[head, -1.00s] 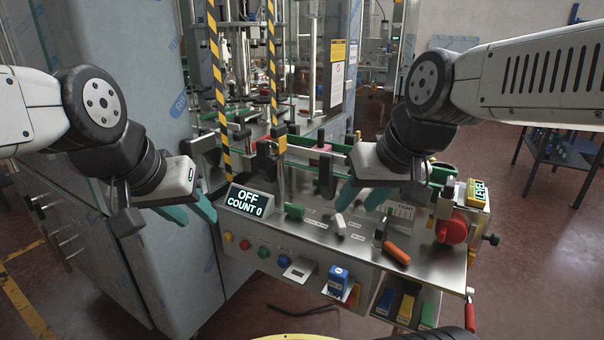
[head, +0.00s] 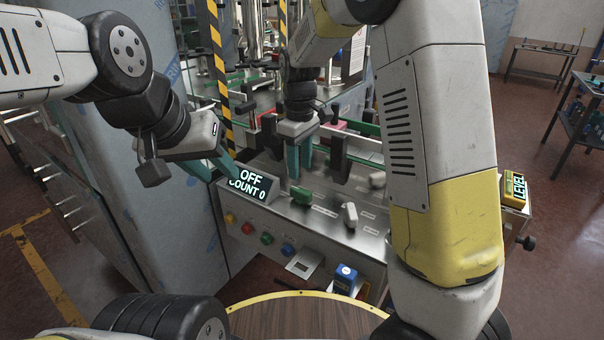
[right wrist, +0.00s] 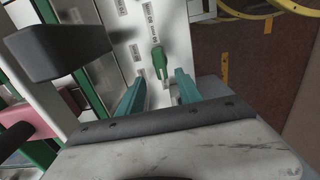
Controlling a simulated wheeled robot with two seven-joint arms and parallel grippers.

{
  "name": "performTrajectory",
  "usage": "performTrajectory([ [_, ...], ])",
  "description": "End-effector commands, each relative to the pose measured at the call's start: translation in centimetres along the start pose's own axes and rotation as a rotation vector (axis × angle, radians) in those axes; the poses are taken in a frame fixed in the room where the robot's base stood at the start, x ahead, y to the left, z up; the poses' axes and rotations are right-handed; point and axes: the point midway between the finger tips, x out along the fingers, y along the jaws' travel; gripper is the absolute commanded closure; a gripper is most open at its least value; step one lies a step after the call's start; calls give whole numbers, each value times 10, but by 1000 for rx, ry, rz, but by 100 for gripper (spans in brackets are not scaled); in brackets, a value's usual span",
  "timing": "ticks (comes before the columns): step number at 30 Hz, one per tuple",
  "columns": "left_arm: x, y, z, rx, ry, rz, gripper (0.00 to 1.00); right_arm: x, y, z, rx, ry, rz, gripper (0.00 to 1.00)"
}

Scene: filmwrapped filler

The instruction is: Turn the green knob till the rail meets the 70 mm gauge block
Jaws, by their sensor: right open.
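The green knob (head: 301,195) stands on the grey panel right of the OFF / COUNT 0 display. In the right wrist view the green knob (right wrist: 159,60) appears between and beyond the two fingertips. My right gripper (head: 299,170) is open, pointing down just above the knob; nothing is in its jaws. Green rails (head: 364,128) run along the conveyor behind the panel. My left gripper (head: 222,175) is empty, its teal fingers apart beside the display's left end. I cannot make out which thing is the 70 mm gauge block; my right arm covers the panel's right part.
A white knob (head: 350,215) stands right of the green one. The display (head: 248,184) and a yellow-black striped post (head: 221,80) are close to my left gripper. A dark bracket (head: 340,158) stands right of my right gripper. A blue item (head: 345,274) sits below the panel's front.

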Motion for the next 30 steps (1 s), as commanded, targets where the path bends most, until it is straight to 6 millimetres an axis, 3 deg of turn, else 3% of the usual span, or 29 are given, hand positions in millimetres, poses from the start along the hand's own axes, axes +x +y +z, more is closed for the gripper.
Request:
performTrajectory([
  [15,0,0,0,0,0,0,64,70,0,1,1,-2,-1,58],
  [25,0,0,0,0,0,0,64,75,0,1,2,0,0,58],
  [26,0,0,0,0,0,0,64,75,0,1,2,0,0,60],
  [30,0,0,0,0,0,0,64,75,0,1,2,0,0,88],
])
